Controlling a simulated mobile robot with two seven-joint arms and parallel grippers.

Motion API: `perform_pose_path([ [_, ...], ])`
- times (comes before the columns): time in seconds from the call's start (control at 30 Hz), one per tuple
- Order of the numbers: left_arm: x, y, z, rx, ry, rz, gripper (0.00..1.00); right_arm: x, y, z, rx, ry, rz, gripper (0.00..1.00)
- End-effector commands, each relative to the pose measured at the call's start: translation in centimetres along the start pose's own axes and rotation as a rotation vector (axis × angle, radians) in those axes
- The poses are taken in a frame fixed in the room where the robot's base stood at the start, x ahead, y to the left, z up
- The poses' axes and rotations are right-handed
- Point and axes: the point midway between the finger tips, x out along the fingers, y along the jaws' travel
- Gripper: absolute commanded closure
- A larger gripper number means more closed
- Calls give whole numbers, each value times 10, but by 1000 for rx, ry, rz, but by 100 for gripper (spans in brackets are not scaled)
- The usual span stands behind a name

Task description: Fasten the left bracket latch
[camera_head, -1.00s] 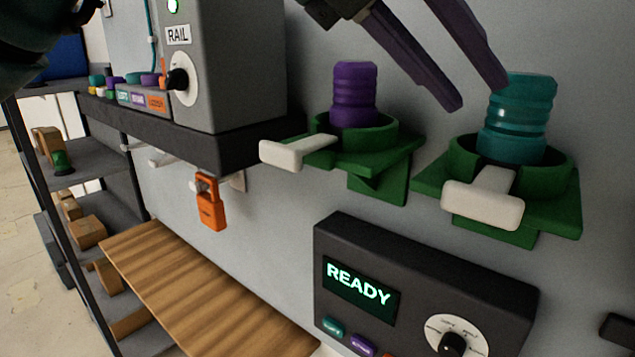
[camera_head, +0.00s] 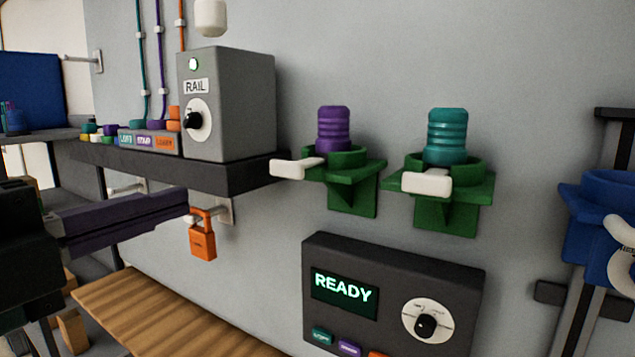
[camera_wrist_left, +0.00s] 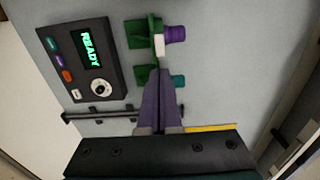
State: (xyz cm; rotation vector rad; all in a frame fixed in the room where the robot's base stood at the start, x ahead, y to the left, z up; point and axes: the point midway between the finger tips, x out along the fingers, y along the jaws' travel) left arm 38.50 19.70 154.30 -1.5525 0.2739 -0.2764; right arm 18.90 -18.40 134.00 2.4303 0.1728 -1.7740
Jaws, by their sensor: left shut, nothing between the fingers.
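The left green bracket (camera_head: 352,190) is fixed to the wall and holds a ribbed purple cylinder (camera_head: 333,128). Its white latch (camera_head: 296,168) sticks out to the left, swung away from the bracket's front. The right green bracket (camera_head: 447,212) holds a teal cylinder (camera_head: 446,135), and its white latch (camera_head: 427,183) lies across the front. My left gripper (camera_head: 184,203) is shut and empty, left of and below the left latch, apart from it. In the left wrist view its purple fingers (camera_wrist_left: 160,72) show in front of the brackets. My right gripper is not in view.
A grey RAIL box (camera_head: 235,105) stands on a dark shelf (camera_head: 225,178) left of the brackets. An orange padlock (camera_head: 203,240) hangs below the shelf, close to my fingers. A READY panel (camera_head: 398,300) is below the brackets. A blue holder (camera_head: 590,215) is at the right.

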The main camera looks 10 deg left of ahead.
Motion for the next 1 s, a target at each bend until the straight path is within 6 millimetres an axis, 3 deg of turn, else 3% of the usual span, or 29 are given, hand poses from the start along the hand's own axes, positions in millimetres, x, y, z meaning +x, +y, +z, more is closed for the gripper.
perform_pose_path([
  [0.47, 7, -1, 1, -4, -3, 0, 100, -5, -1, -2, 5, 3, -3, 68],
  [1.0, 111, -1, 1, -3, -2, 1, 100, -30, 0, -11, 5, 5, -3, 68],
])
